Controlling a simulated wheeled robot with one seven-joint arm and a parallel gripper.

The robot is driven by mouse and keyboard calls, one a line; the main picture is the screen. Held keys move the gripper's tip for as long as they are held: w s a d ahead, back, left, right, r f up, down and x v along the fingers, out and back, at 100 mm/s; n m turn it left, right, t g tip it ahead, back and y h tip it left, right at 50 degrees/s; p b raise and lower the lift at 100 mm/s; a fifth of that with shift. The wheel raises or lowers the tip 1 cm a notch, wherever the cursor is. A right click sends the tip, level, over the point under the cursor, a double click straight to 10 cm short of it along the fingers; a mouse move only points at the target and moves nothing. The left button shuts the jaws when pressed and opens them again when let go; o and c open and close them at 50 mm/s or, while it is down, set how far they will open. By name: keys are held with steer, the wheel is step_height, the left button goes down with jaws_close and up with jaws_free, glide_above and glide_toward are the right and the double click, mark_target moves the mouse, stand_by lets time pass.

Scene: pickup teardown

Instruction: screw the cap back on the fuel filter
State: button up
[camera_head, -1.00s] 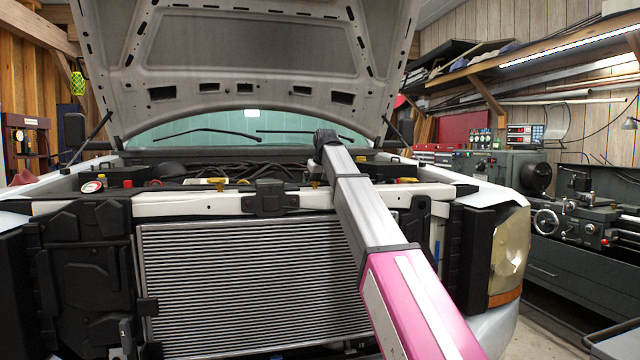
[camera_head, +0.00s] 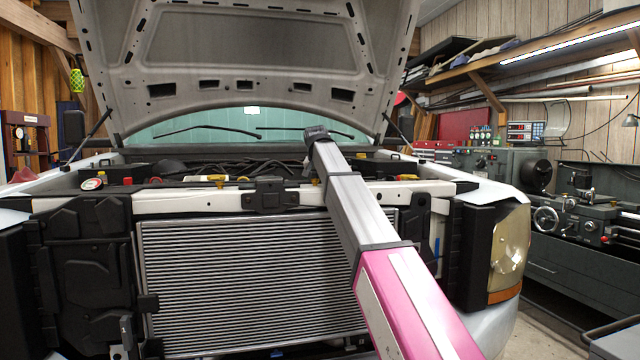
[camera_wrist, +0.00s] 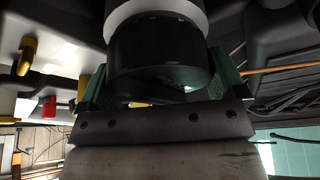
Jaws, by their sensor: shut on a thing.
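In the wrist view a wide, round black cap (camera_wrist: 158,62) sits between the green fingers of my gripper (camera_wrist: 160,78). The fingers are shut on its sides. A pale grey-white cylinder (camera_wrist: 155,12), which looks like the fuel filter, meets the cap's far side. The picture does not show whether the threads are engaged. In the head view my arm reaches over the radiator into the engine bay. My gripper, the cap and the filter cannot be made out there.
The truck's hood (camera_head: 250,45) is propped open above my arm. The white front crossmember (camera_head: 180,201) and radiator (camera_head: 250,285) lie below it. In the wrist view a red part (camera_wrist: 47,107), a yellow part (camera_wrist: 26,55) and an orange rod (camera_wrist: 282,68) are close by.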

steer(key=m, duration=0.2)
steer(key=m+g+h, duration=0.1)
steer(key=m, duration=0.2)
steer(key=shift+a+h, duration=0.15)
steer(key=shift+h, duration=0.15)
steer(key=m+g+h, duration=0.1)
steer(key=m, duration=0.3)
steer(key=o, duration=0.8)
steer(key=shift+c, duration=0.2)
steer(key=shift+r, duration=0.1)
